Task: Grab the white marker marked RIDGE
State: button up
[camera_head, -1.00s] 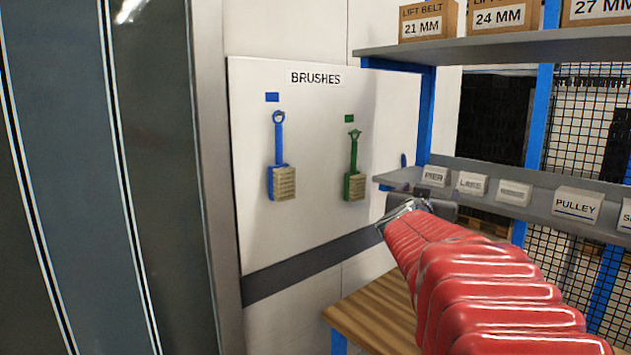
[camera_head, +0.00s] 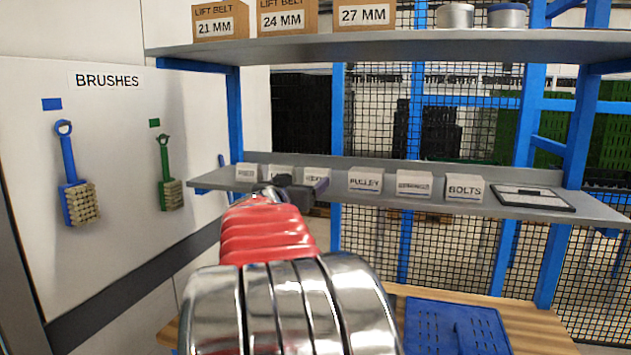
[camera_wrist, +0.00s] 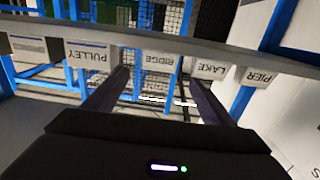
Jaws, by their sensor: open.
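The white marker reading RIDGE (camera_wrist: 160,61) is a small white block on the lower grey shelf. In the wrist view it appears upside down, between and beyond my fingers. In the head view it shows as the third block from the left (camera_head: 316,175), its label partly covered by my gripper (camera_head: 296,190) and too small to read. My gripper also shows in the wrist view (camera_wrist: 158,80), with its two dark fingers apart and nothing between them. Whether a finger touches the marker cannot be told.
The PULLEY block (camera_head: 365,181) and LAKE block (camera_wrist: 212,69) flank the RIDGE marker closely. The PIER block (camera_wrist: 259,77) and BOLTS block (camera_head: 464,187) share the lower shelf (camera_head: 540,205). The upper shelf (camera_head: 400,46) overhangs it. A blue tray (camera_head: 455,325) lies on the wooden table below.

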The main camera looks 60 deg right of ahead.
aim_at(316, 172)
jog(key=d, duration=0.5)
jog(key=shift+w+d, duration=0.25)
jog(key=shift+w, duration=0.1)
jog(key=shift+w+d+r, duration=0.1)
jog(key=shift+d, duration=1.25)
jog(key=shift+w+d+r, duration=0.1)
jog(key=shift+d, duration=1.2)
jog(key=shift+c, duration=0.4)
jog(key=c, duration=1)
